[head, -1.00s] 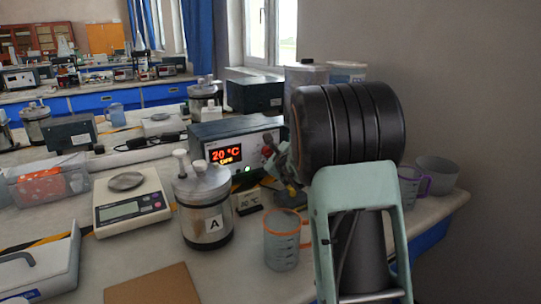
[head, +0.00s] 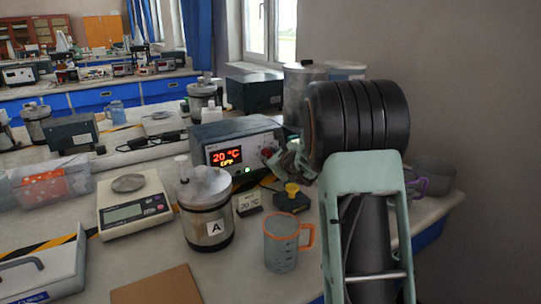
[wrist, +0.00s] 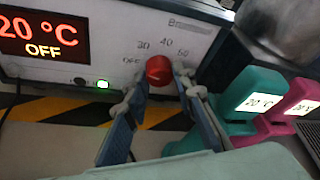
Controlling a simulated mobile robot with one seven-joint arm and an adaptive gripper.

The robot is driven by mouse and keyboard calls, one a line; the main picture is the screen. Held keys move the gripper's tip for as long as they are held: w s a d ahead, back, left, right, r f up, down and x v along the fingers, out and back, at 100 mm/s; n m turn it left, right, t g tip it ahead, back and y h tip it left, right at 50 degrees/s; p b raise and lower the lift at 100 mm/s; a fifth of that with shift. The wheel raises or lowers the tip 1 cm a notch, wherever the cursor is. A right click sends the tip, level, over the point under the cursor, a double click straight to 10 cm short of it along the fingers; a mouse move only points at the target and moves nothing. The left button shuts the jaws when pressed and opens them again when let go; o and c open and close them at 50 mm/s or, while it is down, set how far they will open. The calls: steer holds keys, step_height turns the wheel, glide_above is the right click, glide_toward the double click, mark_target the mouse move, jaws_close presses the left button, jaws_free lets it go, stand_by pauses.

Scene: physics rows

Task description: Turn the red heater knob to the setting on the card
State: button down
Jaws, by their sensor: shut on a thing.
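The heater (head: 235,145) is a grey box with a display that shows 20 °C, with OFF beneath it in the wrist view. Its red knob (wrist: 159,69) is on the front panel, with OFF, 30, 40 and 50 marked around it. My gripper (wrist: 162,80) has a finger on each side of the knob and is shut on it. No pointer on the knob is discernible. In the head view my gripper (head: 288,160) is at the panel's right end. The small card (head: 249,203) stands in front of the heater; its number is too small to read surely.
A metal vessel marked A (head: 206,215) stands left of the card. A dark block with a yellow top (head: 291,197) and a jug with an orange rim (head: 281,245) stand in front of the heater. Green (wrist: 250,98) and pink (wrist: 292,108) labelled objects are right of my fingers.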

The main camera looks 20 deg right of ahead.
steer(key=c, duration=1.6)
jaws_free()
steer(key=shift+f+b, duration=0.15)
steer(key=shift+b, duration=0.35)
